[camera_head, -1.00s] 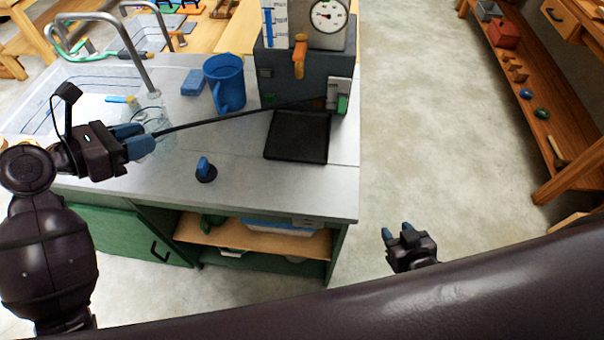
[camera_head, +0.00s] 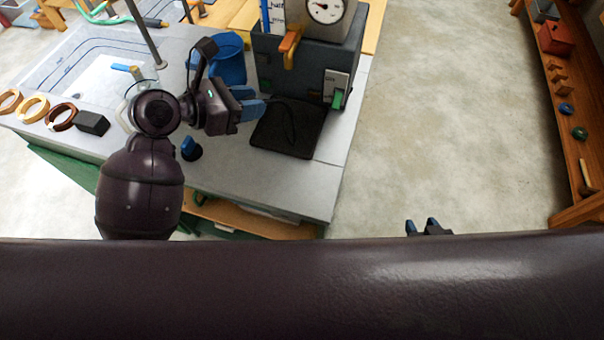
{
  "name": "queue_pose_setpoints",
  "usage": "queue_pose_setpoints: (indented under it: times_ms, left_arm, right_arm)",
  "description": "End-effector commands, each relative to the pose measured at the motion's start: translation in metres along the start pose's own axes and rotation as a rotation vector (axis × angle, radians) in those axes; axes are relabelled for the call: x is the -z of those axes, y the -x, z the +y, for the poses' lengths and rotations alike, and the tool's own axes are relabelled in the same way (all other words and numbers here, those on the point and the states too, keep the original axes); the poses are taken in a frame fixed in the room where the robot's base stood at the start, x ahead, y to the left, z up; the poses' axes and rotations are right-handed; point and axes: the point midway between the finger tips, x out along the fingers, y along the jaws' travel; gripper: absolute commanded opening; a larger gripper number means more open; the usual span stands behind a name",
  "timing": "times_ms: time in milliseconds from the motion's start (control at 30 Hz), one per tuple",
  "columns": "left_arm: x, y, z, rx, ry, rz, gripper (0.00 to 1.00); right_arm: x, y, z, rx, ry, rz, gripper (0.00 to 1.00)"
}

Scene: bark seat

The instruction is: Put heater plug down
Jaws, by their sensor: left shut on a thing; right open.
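My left gripper (camera_head: 256,105) is over the counter (camera_head: 235,178), just left of the black tray (camera_head: 300,142) in front of the grey heater box (camera_head: 305,70). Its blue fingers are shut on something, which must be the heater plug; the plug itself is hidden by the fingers. A dark cord (camera_head: 291,122) curves over the tray, and I cannot clearly trace where it ends. My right gripper (camera_head: 423,224) is open and empty above the floor, right of the counter, partly hidden behind my own body.
A blue mug (camera_head: 229,62) stands behind my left gripper. A dark knob with a blue top (camera_head: 190,148) is on the counter near my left forearm. Several rings (camera_head: 33,108) and a black block (camera_head: 92,123) lie at the left. The counter's front right is clear.

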Motion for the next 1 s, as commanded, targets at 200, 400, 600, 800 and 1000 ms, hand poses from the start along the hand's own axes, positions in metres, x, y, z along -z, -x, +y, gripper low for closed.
queue_pose_setpoints:
  times_ms: [200,400,600,800,1000]
  left_arm:
    - [-0.021,-0.051,-0.054,0.056,-0.033,-0.004,0.03]
    - [-0.026,-0.064,-0.076,0.072,-0.045,-0.007,0.03]
    - [-0.018,-0.057,-0.076,0.064,-0.043,-0.003,0.03]
    - [0.018,-0.072,-0.075,0.065,-0.042,0.0,0.03]
    - [0.059,-0.089,-0.074,0.064,-0.042,0.001,0.03]
  right_arm:
    - [-0.001,0.007,0.001,-0.001,-0.001,-0.019,0.43]
    - [-0.007,0.008,0.001,-0.001,-0.002,-0.034,0.43]
    - [-0.007,0.008,0.001,0.0,-0.002,-0.031,0.43]
    - [-0.006,0.007,0.0,0.0,-0.003,-0.024,0.43]
    - [-0.006,0.004,0.0,0.0,-0.002,-0.015,0.43]
